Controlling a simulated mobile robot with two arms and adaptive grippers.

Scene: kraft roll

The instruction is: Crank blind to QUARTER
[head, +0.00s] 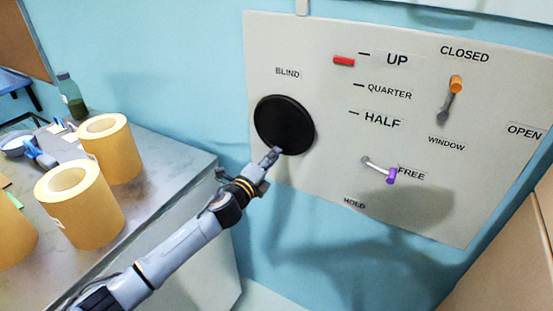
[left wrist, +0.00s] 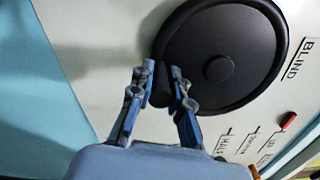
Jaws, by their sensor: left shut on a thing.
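The black round blind crank wheel (head: 284,125) is on a pale wall panel (head: 330,190), under the label BLIND. It also shows in the left wrist view (left wrist: 235,60). My left gripper (head: 270,159) is at the wheel's lower edge. In the left wrist view its fingers are shut on the wheel's dark handle (left wrist: 162,86). The red blind pointer (head: 344,61) lines up with the UP mark. The QUARTER label (head: 389,91) and HALF label (head: 382,119) are below it. My right gripper is not in view.
A lever with a purple knob (head: 391,176) points to FREE. A window lever with an orange knob (head: 456,84) points up to CLOSED. Several kraft rolls (head: 113,160) and a green bottle (head: 73,97) stand on the grey counter (head: 168,165) at left.

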